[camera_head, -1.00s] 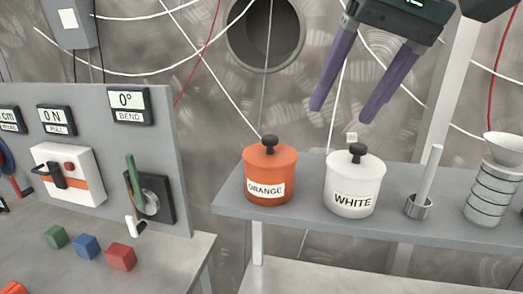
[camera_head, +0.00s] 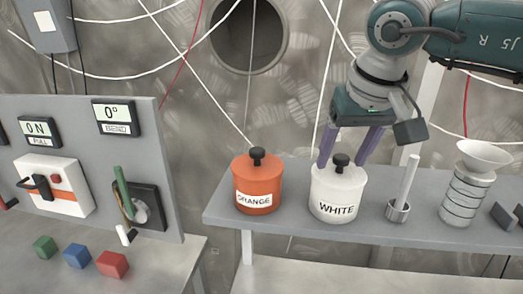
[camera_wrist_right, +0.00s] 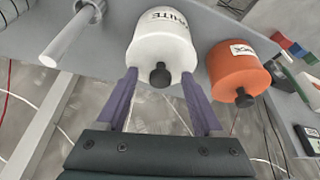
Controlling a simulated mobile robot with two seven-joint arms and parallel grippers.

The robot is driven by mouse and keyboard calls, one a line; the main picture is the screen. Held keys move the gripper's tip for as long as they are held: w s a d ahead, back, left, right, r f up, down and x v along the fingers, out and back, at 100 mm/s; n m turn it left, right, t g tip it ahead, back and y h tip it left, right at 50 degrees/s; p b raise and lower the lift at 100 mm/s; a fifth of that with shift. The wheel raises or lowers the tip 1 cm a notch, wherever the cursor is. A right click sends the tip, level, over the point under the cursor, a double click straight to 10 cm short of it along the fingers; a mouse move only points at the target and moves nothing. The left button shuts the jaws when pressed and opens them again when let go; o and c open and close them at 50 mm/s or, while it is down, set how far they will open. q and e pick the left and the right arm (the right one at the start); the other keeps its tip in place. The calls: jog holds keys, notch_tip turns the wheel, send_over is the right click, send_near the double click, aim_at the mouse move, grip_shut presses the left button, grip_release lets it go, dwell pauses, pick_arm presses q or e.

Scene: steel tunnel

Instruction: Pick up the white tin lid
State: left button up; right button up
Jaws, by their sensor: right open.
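The white tin (camera_head: 336,208), labelled WHITE, stands upright on the grey shelf. Its white lid (camera_head: 325,172) is on it and has a black knob (camera_head: 341,160). My right gripper (camera_head: 347,156) points down at the lid from behind, its purple fingers apart and their tips partly hidden by the tin. In the right wrist view, the fingers of my right gripper (camera_wrist_right: 159,74) are open on either side of the black knob (camera_wrist_right: 160,76), with nothing held. I cannot tell whether they touch the lid (camera_wrist_right: 160,55). My left gripper is not in view.
An orange tin (camera_head: 257,190) stands close left of the white tin. A pestle in a small metal cup (camera_head: 398,210) and a ringed stack with a funnel (camera_head: 465,190) stand to the right. The shelf (camera_head: 290,215) has little free room. Colored cubes (camera_head: 77,256) lie on the lower bench.

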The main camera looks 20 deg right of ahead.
grip_shut()
dwell(0.5)
